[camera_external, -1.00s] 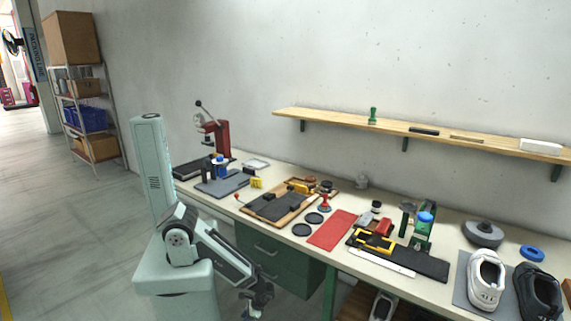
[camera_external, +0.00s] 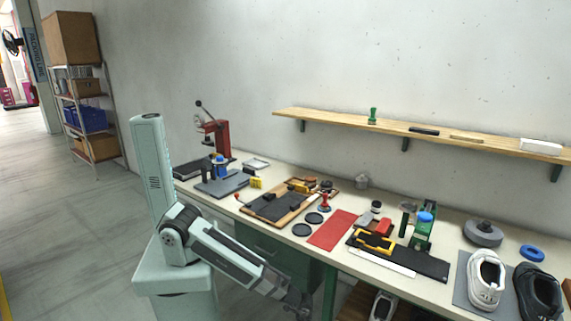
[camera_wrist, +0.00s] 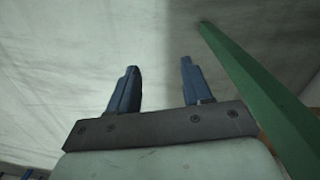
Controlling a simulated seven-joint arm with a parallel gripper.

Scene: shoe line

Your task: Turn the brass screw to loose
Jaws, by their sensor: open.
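My gripper (camera_external: 302,309) hangs low in front of the bench, below the tabletop edge, at the bottom of the external view. In the wrist view its two dark fingers (camera_wrist: 159,66) are apart with nothing between them. I cannot surely make out the brass screw. A small brass-coloured piece (camera_external: 297,186) lies at the back edge of a wooden-rimmed dark board (camera_external: 262,220) on the bench, too small to identify. A green press-like device with a blue top (camera_external: 425,217) stands further right.
A green bench leg (camera_wrist: 255,85) runs close to the right of my fingers. The bench (camera_external: 285,243) also carries a red mat (camera_external: 333,230), a black tray with a yellow frame (camera_external: 374,242) and shoes (camera_external: 486,278). A green drawer unit (camera_external: 262,248) is under it.

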